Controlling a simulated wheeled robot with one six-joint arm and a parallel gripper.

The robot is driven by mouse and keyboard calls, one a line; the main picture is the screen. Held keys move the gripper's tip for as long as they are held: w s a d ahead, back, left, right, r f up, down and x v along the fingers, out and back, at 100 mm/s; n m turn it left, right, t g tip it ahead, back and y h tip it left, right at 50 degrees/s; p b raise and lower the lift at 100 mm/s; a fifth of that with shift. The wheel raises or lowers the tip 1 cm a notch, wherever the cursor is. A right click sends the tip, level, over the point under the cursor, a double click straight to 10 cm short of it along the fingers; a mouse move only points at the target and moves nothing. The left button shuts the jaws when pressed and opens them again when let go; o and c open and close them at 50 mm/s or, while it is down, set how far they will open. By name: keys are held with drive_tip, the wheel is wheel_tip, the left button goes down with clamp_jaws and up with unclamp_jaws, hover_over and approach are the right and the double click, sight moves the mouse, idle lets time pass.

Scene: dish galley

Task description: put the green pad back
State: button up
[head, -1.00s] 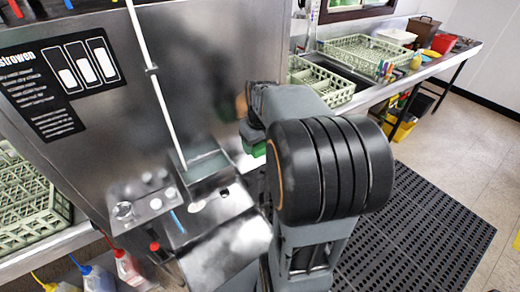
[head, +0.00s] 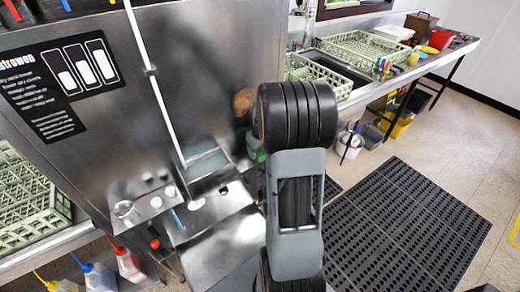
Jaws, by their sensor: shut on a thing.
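A small green patch (head: 256,148) shows in the head view just left of my arm, beside the steel machine and right of its open tray. It may be the green pad, but most of it is hidden and I cannot tell what it rests on. My gripper is hidden behind my own arm, so its fingers and anything between them are out of sight.
The steel machine (head: 200,60) stands at left, with an open shallow tray (head: 207,165) and a small control ledge (head: 150,205). Green racks (head: 355,48) sit on the counter at back right. A black floor mat (head: 405,230) lies clear at right.

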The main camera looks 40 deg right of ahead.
drive_tip(key=shift+f, duration=0.2)
drive_tip(key=o, duration=0.9)
drive_tip(key=shift+r, duration=0.15)
wheel_tip(320, 180, up, 11)
drive_tip(key=s, duration=0.2)
drive_tip(key=s+a+t, duration=0.1)
drive_tip(key=s+a, duration=0.4)
drive_tip(key=a, duration=0.5)
drive_tip(key=s+a+t, duration=0.1)
drive_tip(key=s+a, duration=0.4)
drive_tip(key=a, duration=0.6)
drive_tip(key=shift+s+r+n, duration=0.2)
drive_tip(key=shift+s+n, duration=0.1)
drive_tip(key=shift+s, duration=0.05)
